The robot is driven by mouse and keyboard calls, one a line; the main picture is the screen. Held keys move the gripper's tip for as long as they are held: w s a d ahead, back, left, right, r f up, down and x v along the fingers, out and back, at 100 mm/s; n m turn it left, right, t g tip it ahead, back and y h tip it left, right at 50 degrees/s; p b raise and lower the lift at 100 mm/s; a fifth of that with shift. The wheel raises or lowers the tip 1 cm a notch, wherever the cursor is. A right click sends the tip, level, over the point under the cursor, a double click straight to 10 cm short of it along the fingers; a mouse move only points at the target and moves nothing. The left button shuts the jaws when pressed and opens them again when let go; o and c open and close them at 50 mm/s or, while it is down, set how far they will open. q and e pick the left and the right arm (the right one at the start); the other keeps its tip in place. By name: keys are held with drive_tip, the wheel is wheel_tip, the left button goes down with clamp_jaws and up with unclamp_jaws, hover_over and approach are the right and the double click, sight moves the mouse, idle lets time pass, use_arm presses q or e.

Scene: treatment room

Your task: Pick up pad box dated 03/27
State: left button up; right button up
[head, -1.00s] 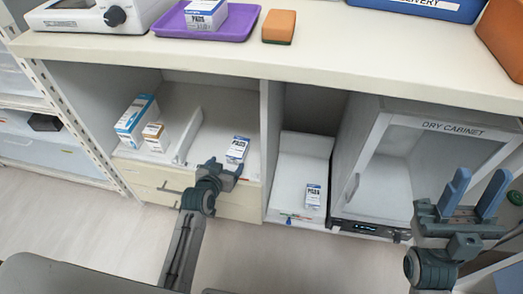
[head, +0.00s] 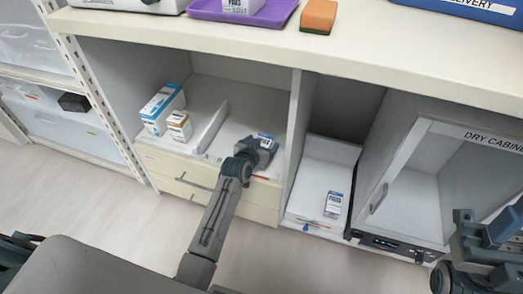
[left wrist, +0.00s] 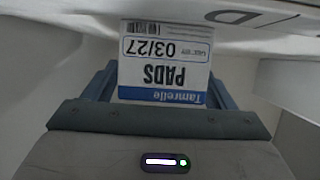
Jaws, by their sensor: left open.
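The pad box dated 03/27 (left wrist: 165,62) fills the middle of the left wrist view. Its white label with a blue band reads "Tamrelle PADS", upside down there. My left gripper (left wrist: 162,85) is open, with one blue finger at each side of the box. I cannot tell whether the fingers touch it. In the head view my left gripper (head: 262,156) reaches into the left shelf bay, and the box (head: 266,139) shows just beyond it, partly hidden. My right gripper (head: 500,228) is cut off at the right edge.
Another pads box (head: 333,204) stands in the white bin of the middle bay. A blue-and-white box (head: 162,103) and a brown-and-white box (head: 179,126) stand left of a low white divider (head: 208,128). The counter (head: 330,47) overhangs the bays; the dry cabinet (head: 420,180) is right.

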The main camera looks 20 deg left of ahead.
use_arm(q)
drive_tip(key=c, duration=1.1)
